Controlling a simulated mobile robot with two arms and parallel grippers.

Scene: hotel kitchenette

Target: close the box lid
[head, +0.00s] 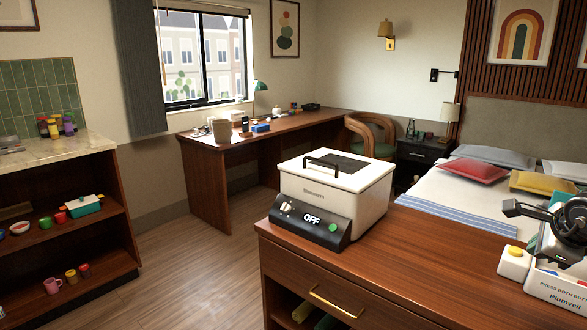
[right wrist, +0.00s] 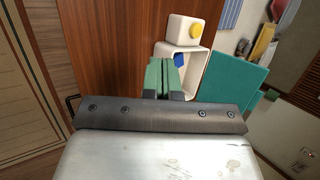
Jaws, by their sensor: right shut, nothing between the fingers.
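The box (head: 557,288) is white, with "PRESS BOTH BUTTONS" and "Plumveil" on its front, at the right edge of the wooden counter. In the right wrist view it is a white open frame (right wrist: 187,86) with blue inside. A teal panel (right wrist: 232,86), apparently its raised lid, stands on the bed side. A white block with a yellow button (head: 515,255) sits beside the box. My right gripper (right wrist: 165,76) is shut and empty, its green fingers close to the box; contact cannot be told. In the head view its dark body hides part of the box and lid.
A white appliance (head: 335,190) with a black handle and an "OFF" display stands on the counter's left end. The wooden counter top (head: 420,250) between it and the box is clear. A bed with pillows (head: 473,170) lies behind.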

